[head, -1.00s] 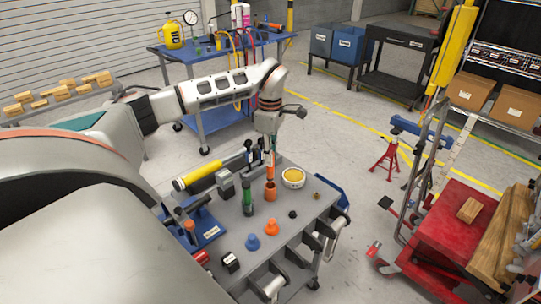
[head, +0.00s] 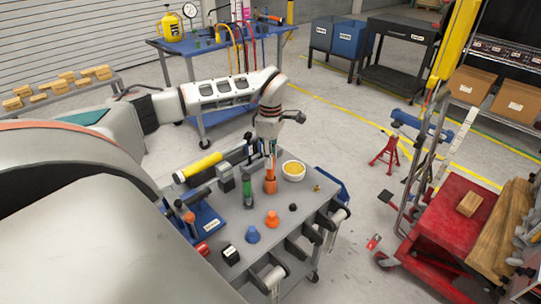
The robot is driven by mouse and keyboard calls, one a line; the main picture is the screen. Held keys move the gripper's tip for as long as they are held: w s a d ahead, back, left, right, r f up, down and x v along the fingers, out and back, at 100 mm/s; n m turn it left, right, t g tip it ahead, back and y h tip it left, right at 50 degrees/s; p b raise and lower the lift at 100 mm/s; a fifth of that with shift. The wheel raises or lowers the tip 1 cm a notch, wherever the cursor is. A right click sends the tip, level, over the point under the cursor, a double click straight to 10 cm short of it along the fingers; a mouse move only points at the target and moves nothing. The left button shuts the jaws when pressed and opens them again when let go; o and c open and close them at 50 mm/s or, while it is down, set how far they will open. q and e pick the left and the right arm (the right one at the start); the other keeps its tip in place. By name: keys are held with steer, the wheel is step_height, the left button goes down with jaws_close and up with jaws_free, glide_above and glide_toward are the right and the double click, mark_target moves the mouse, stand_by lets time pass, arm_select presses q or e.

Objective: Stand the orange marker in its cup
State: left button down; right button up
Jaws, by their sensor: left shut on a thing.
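The orange cup (head: 270,185) stands upright on the grey cart top (head: 229,222). My left gripper (head: 270,154) points down directly above it and is shut on the orange marker (head: 270,166). The marker is upright, and its lower end is at the cup's mouth. I cannot tell how far it is inside the cup. The fingers hide the marker's upper part. My right gripper is not in view.
A green cup with a green marker (head: 248,191) stands close left, and a bowl of yellow stuff (head: 293,170) close right. A blue cone-like piece (head: 252,235) and an orange one (head: 272,219) stand in front. A yellow cylinder (head: 199,166) lies behind left.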

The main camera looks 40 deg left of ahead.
arm_select(q)
steer(key=shift+f, duration=1.05)
steer(key=c, duration=1.8)
jaws_free()
steer(key=shift+c, duration=0.2)
